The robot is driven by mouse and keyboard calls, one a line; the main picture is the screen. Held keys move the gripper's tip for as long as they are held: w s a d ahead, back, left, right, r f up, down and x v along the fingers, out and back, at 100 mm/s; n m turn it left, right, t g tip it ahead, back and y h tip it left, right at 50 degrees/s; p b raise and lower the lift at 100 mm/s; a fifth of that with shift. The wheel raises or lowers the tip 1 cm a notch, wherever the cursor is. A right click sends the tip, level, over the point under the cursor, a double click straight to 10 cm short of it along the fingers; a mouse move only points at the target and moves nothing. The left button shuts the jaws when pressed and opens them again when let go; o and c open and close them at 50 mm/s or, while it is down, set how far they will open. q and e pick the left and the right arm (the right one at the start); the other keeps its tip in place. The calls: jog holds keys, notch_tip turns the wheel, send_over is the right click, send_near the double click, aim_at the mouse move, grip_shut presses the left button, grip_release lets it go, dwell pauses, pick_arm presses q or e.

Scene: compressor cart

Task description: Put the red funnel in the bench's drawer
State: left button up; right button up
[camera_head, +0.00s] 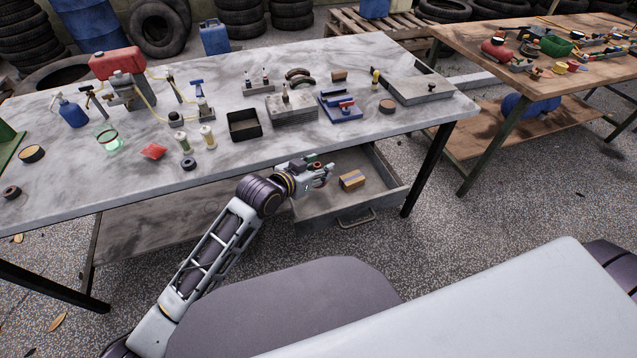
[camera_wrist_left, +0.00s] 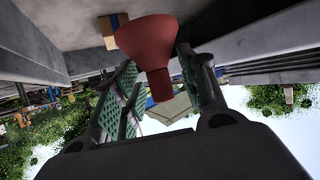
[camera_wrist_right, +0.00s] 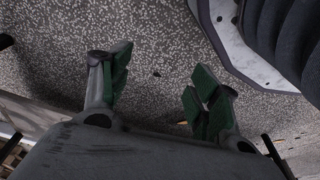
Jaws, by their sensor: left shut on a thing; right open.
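The red funnel (camera_wrist_left: 148,42) is between the fingers of my left gripper (camera_wrist_left: 155,95) in the left wrist view, its wide end facing away from the palm. In the head view my left gripper (camera_head: 326,170) is over the left part of the bench's open drawer (camera_head: 330,205); only a bit of red shows there. The drawer is pulled out under the right part of the bench (camera_head: 330,70). A small tan and blue box (camera_head: 352,180) lies in it, also seen beyond the funnel in the left wrist view (camera_wrist_left: 112,30). My right gripper (camera_wrist_right: 160,88) is open and empty above the speckled floor.
The bench top holds a black bin (camera_head: 244,124), a blue spray bottle (camera_head: 72,112), a red folded item (camera_head: 153,151), and several tools. The bench edge is directly behind my left gripper. A wooden table (camera_head: 480,45) stands at right. The drawer has bare floor around the box.

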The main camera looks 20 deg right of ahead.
pick_arm(q)
jog(key=shift+f, duration=0.95)
pick_arm(e)
jog(key=shift+w+a+r, duration=0.1)
jog(key=shift+a+r, duration=0.1)
jog(key=shift+r, duration=0.4)
pick_arm(q)
jog(key=shift+f, duration=0.55)
jog(key=shift+f+b, duration=0.5)
jog(key=shift+f, duration=1.05)
pick_arm(e)
jog(key=shift+w+a+r, duration=0.1)
jog(key=shift+a+r, duration=0.1)
jog(key=shift+r, duration=0.6)
jog(key=shift+w+a+r, duration=0.1)
jog(key=shift+a+r, duration=0.1)
jog(key=shift+r, duration=0.55)
pick_arm(q)
jog(key=o, duration=0.9)
jog(key=shift+c, duration=0.2)
